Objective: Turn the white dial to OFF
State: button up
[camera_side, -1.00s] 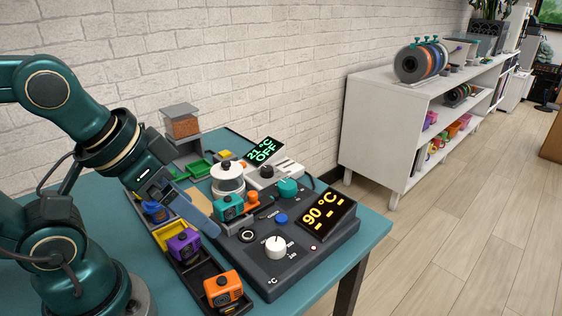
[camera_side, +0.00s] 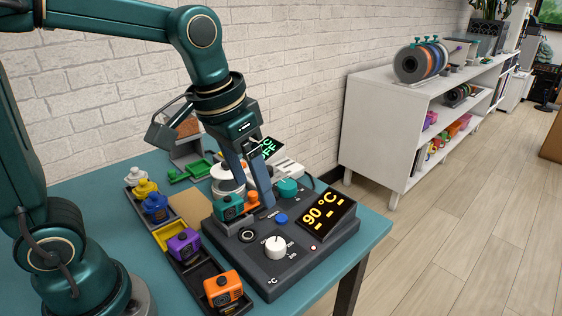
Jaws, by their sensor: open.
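The white dial (camera_side: 276,248) sits on the dark control box (camera_side: 325,253) near its front, with small markings around it too small to read fully. A dark pointer line shows on its top. The display (camera_side: 326,214) on this box reads 90 °C with dashes below. My gripper (camera_side: 254,197) is open and points down over the back of the box, behind the dial and apart from it. Its two blue-grey fingers are near the small teal, orange-knobbed part (camera_side: 230,207). A second, green-lettered display (camera_side: 268,147) behind is partly hidden by my gripper; "OFF" shows in part.
A black tray with an orange block (camera_side: 223,289), a purple block (camera_side: 183,244) and blue, yellow and white pieces lies left of the box. A teal knob (camera_side: 288,187) and a blue button (camera_side: 281,218) are near my gripper.

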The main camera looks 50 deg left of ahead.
jog(key=g, duration=0.2)
send_over(276, 243)
jog(key=f, duration=0.5)
jog(key=shift+a, duration=0.2)
jog(key=f, duration=0.1)
jog(key=f+g, duration=0.1)
jog(key=f, duration=0.1)
jog(key=shift+d+m, duration=0.2)
jog(key=shift+m, duration=0.1)
jog(key=shift+f, duration=2.4)
jog(key=shift+c, duration=0.4)
grip_shut()
